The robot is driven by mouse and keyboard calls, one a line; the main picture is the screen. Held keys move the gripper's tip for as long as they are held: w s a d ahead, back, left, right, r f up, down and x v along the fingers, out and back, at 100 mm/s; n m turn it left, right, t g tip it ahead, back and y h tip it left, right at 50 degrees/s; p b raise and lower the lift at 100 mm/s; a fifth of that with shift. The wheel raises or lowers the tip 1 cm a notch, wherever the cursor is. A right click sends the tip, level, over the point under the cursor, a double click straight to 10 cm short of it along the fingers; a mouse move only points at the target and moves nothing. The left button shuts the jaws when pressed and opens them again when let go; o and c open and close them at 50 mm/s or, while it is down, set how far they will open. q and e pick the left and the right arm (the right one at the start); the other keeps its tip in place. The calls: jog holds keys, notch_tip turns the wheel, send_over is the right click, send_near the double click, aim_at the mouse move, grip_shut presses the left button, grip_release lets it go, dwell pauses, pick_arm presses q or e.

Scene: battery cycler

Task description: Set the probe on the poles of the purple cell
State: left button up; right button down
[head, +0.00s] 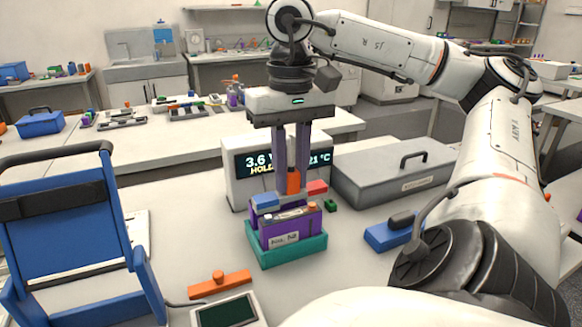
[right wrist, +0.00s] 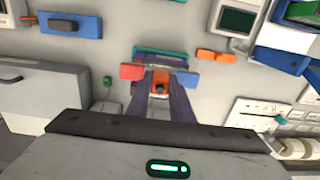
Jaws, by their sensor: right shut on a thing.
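The purple cell (head: 291,232) stands upright in a teal tray (head: 290,255), with a white label on its front and small metal and orange fittings on top. My right gripper (head: 292,185) points straight down and is shut on the orange grip of the probe (head: 293,182), which also shows in the right wrist view (right wrist: 160,80). The probe has a blue block on one side and a red block on the other, at the cell's top in the picture. I cannot tell whether it touches the poles. My left gripper is out of view.
A white instrument (head: 237,187) with a lit display stands right behind the cell. A grey case (head: 390,175) is at its right. A blue block (head: 388,236), an orange bar (head: 220,284) and a small screen device (head: 226,311) lie nearby. A blue frame (head: 70,240) stands at left.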

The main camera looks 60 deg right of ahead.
jog(key=shift+r+p, duration=0.6)
jog(key=shift+r, duration=0.35)
notch_tip(320, 180, up, 2)
jog(key=shift+p, duration=0.9)
jog(key=shift+r+p, duration=0.65)
jog(key=shift+r, duration=0.15)
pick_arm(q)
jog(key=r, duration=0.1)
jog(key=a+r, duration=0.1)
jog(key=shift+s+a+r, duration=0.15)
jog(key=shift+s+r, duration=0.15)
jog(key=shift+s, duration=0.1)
pick_arm(e)
jog(key=shift+f, duration=0.1)
